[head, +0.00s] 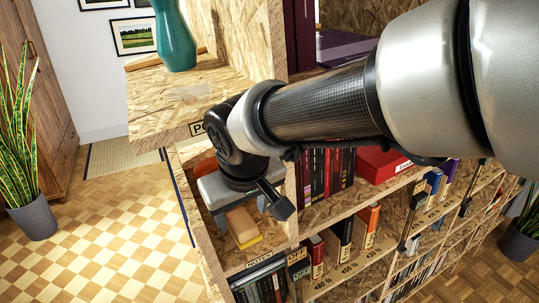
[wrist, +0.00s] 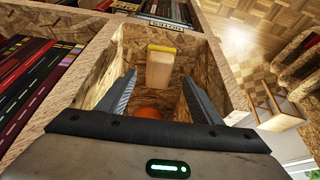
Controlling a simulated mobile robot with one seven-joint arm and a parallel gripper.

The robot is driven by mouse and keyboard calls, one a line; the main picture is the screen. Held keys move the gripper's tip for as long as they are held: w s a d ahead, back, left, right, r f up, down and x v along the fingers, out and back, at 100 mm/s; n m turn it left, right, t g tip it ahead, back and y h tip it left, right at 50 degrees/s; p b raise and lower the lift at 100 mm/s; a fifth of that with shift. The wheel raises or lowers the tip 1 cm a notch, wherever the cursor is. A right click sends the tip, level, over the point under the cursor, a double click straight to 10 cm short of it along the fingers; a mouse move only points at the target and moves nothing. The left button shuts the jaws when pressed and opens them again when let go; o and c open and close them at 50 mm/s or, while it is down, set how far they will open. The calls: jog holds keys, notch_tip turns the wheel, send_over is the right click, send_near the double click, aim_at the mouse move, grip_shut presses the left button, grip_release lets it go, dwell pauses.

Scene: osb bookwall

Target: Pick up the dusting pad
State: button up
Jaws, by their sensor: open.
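The dusting pad, which looks like a light wooden block with a yellow edge, lies in a shelf compartment in the head view (head: 243,227). It also shows in the wrist view (wrist: 159,68), ahead of the fingers and roughly centred between them. My gripper (head: 240,212) reaches into the compartment from above in the head view, over the pad's near part. In the wrist view my gripper (wrist: 159,82) is open, with one finger on each side and nothing held. I cannot tell how far the fingertips are from the pad.
The chipboard compartment walls (wrist: 212,60) stand close on both sides of the fingers. An orange object (wrist: 148,111) shows low between the fingers. A teal vase (head: 175,38) stands on the shelf top. Books (head: 325,172) and a red box (head: 382,163) fill the neighbouring compartment.

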aim_at(242, 222)
jog(key=shift+w, duration=0.2)
jog(key=x, duration=0.5)
jog(key=shift+c, duration=0.2)
jog(key=c, duration=1.1)
